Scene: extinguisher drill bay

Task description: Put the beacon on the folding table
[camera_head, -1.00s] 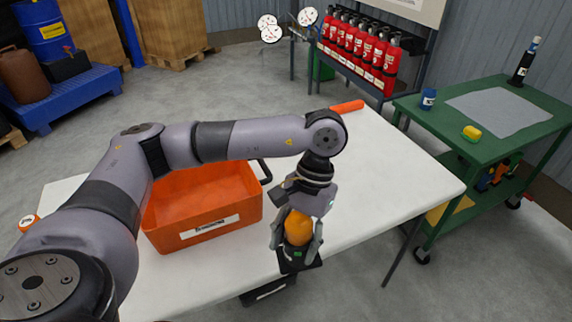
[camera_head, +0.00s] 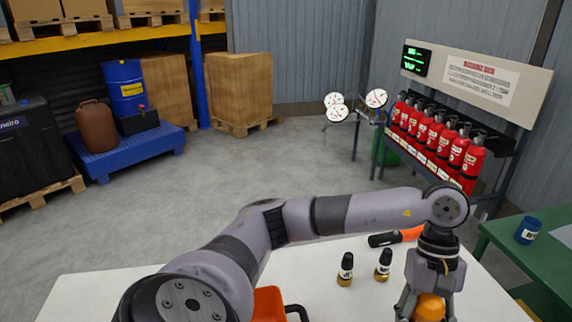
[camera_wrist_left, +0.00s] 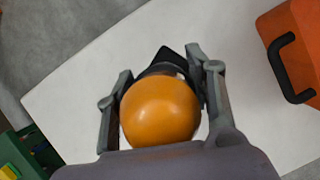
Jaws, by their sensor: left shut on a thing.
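The beacon has an orange dome (camera_head: 430,307) and a dark base; in the left wrist view the dome (camera_wrist_left: 160,110) sits between my fingers. My left gripper (camera_wrist_left: 160,64) is shut on it. In the head view this gripper hangs down at the bottom right, and the beacon's base is cut off by the frame edge. The white folding table (camera_head: 335,302) lies below; in the wrist view its top (camera_wrist_left: 85,95) is behind the beacon. I cannot tell whether the base touches the table. My right gripper is not in view.
A green cart (camera_head: 515,250) stands at right. Red extinguishers (camera_head: 440,142) stand behind.

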